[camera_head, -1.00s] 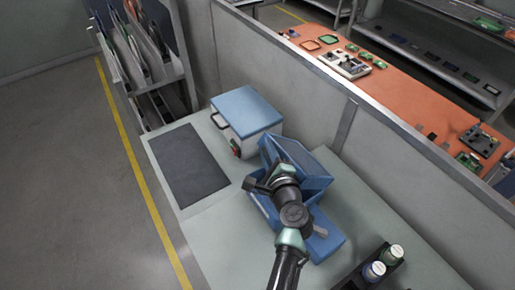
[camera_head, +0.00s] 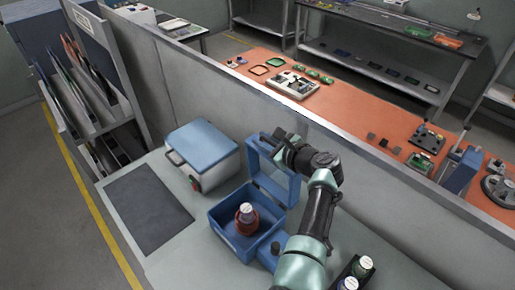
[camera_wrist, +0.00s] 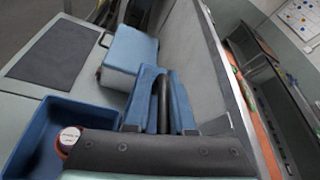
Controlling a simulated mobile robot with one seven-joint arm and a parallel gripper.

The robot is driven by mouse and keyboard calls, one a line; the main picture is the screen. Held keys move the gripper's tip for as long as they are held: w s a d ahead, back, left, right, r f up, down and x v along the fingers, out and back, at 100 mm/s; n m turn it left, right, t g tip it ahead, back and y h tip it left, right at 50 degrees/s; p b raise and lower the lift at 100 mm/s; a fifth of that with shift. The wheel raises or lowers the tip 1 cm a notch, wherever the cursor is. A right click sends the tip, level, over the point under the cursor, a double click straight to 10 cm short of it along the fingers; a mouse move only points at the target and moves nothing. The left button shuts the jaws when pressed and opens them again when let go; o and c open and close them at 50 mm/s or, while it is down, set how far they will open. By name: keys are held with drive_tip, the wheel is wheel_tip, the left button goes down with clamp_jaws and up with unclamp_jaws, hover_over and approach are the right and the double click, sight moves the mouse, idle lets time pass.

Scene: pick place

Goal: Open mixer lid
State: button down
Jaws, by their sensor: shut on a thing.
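The mixer (camera_head: 216,226) is an open blue box on the bench, left of my arm in the head view. Its blue lid (camera_head: 270,187) stands raised at the back right of the box. A bottle with a white cap (camera_head: 246,209) sits upright in a red-brown holder (camera_head: 246,225) inside. My gripper (camera_head: 284,148) is shut on the top part of the lid. In the wrist view the lid (camera_wrist: 180,103) shows beyond my gripper (camera_wrist: 162,131), with a dark bar along it. The white cap (camera_wrist: 70,136) shows at lower left. The exact finger contact is hidden.
A white box with a blue top (camera_head: 200,148) stands behind the mixer. A dark mat (camera_head: 148,208) lies to the left. A dark rack with capped bottles (camera_head: 357,272) stands at front right. A grey partition (camera_head: 210,95) runs behind the bench.

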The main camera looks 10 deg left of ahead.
drive_tip(key=shift+w+d, duration=0.4)
drive_tip(key=c, duration=0.9)
unclamp_jaws()
drive_tip(key=shift+f, duration=0.1)
drive_tip(key=shift+s, duration=0.1)
wheel_tip(320, 180, up, 5)
hover_over(296, 174)
drive_tip(key=shift+s+f, duration=0.1)
drive_tip(key=shift+f, duration=0.05)
